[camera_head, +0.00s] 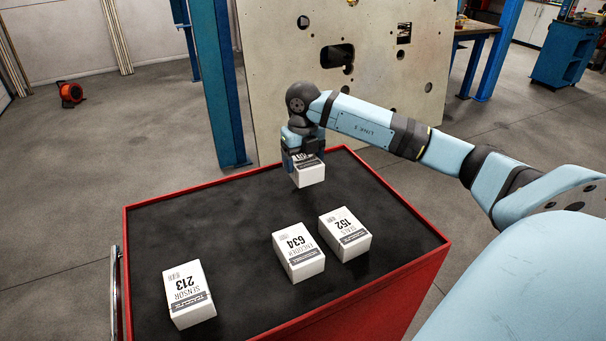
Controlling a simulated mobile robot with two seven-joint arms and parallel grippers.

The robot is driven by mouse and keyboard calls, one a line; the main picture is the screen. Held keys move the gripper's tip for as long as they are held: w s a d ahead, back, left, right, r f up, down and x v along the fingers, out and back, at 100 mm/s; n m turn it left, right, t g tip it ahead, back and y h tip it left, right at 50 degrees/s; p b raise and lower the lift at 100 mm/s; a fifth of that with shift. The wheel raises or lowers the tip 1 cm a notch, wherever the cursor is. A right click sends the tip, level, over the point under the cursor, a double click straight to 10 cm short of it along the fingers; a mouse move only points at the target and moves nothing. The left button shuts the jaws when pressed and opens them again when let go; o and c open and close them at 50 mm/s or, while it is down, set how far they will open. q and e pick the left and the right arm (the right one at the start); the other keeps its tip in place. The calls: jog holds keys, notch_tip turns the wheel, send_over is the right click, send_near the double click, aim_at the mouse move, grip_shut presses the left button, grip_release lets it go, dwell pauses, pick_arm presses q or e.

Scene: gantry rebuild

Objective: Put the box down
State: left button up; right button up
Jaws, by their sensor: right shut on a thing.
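My right gripper (302,155) reaches in from the right and points down over the far part of the red cart's black top. It is shut on a white box (310,175) with dark printing. The gripper hides the box's upper part. I cannot tell whether the box touches the cart top or is held just above it. My left gripper is not in view.
The red cart (380,292) has a raised rim. On its top stand the white boxes marked 213 (190,308), 634 (299,265) and 152 (353,246). Bare black surface lies left of the held box. A beige panel (385,110) and blue post (222,90) stand behind.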

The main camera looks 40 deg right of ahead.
aim_at(303, 158)
jog(key=shift+f, duration=2.3)
jog(key=shift+f, duration=0.15)
jog(key=o, duration=1.1)
jog(key=shift+r, duration=0.4)
notch_tip(303, 158, up, 10)
jog(key=shift+r, duration=0.8)
